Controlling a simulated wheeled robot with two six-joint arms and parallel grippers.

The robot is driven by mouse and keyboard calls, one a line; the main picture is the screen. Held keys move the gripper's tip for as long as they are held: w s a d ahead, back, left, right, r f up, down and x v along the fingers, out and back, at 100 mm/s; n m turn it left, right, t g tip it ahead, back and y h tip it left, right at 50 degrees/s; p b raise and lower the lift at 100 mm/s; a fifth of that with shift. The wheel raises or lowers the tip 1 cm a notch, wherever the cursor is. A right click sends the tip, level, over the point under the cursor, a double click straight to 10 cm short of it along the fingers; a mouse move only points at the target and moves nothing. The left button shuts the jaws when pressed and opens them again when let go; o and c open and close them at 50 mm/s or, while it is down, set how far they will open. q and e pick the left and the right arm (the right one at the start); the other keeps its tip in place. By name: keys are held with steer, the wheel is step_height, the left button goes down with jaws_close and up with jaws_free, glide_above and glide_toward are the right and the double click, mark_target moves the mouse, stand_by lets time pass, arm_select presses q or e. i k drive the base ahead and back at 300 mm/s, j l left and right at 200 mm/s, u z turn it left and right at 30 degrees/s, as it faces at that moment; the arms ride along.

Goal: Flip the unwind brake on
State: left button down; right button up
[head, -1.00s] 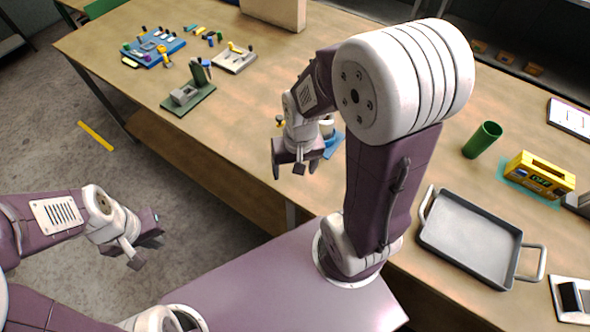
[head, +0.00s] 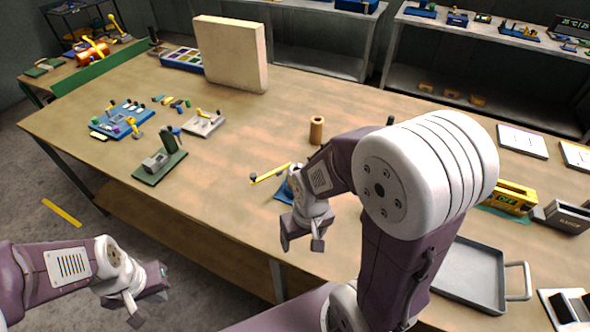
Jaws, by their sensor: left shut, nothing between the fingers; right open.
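No label marks the unwind brake, so I cannot tell for sure which device it is. A yellow lever (head: 270,174) with a dark knob slants up to the left from a blue base (head: 284,194), partly hidden behind my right arm. A small pale plate with a yellow handle (head: 203,123) and a green-based device with an upright lever (head: 161,164) stand further left. My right gripper (head: 302,243) is open and empty at the table's front edge, just in front of the blue base. My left gripper (head: 146,306) is shut and empty, low at the left, away from the table.
A blue board with small parts (head: 122,119) lies at the left of the table (head: 235,160). A beige block (head: 231,53) stands at the back, with a brown cylinder (head: 316,130) nearer. A grey tray (head: 470,270) and a yellow device (head: 511,198) are at the right.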

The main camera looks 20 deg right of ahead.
mark_target(278, 171)
steer(key=z, duration=0.65)
steer(key=i+j+z, duration=0.15)
steer(key=j, duration=0.15)
steer(key=j+z, duration=0.1)
steer(key=j, duration=0.25)
steer(key=i+j+z, duration=0.15)
steer(key=j, duration=0.2)
